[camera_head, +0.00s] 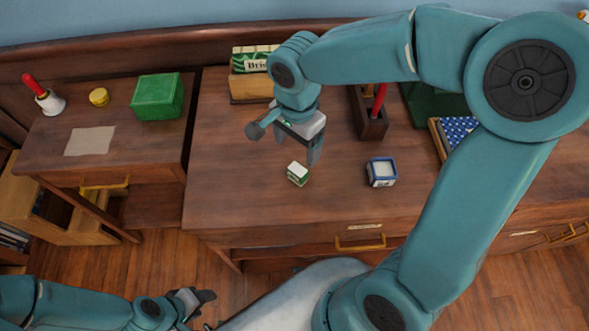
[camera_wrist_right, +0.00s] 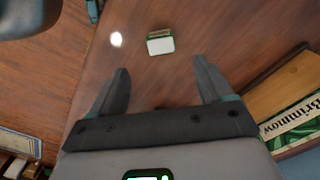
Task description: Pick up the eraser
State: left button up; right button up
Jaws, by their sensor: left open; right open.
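The eraser (camera_head: 298,173), a small white block with a green band, lies on the brown desk top (camera_head: 235,190). It also shows in the right wrist view (camera_wrist_right: 160,42), beyond the fingertips and roughly midway between them. My right gripper (camera_head: 286,145) is open and empty, above the desk just behind the eraser and apart from it. Its two open fingers also show in the right wrist view (camera_wrist_right: 162,68). My left gripper (camera_head: 207,310) is open and empty, low over the floor in front of the desk.
A small blue-and-white box (camera_head: 381,171) stands right of the eraser. A dark holder with red sticks (camera_head: 370,122) and a green-labelled box (camera_head: 250,88) stand behind. The desk's left front is clear.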

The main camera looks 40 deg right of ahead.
aim_at(297, 169)
notch_tip(297, 169, down, 7)
jog(key=shift+w+f, duration=0.1)
jog(key=shift+s+d+f, duration=0.15)
jog(key=shift+s+f, duration=0.15)
jog(key=shift+f, duration=0.15)
jog(key=f, duration=0.4)
jog(key=shift+w+d, duration=0.1)
jog(key=shift+w, duration=0.25)
jog(key=shift+f, duration=0.3)
jog(key=shift+s, duration=0.1)
jog(key=c, duration=1.2)
jog(key=shift+o, duration=0.2)
jog(key=shift+r, duration=0.15)
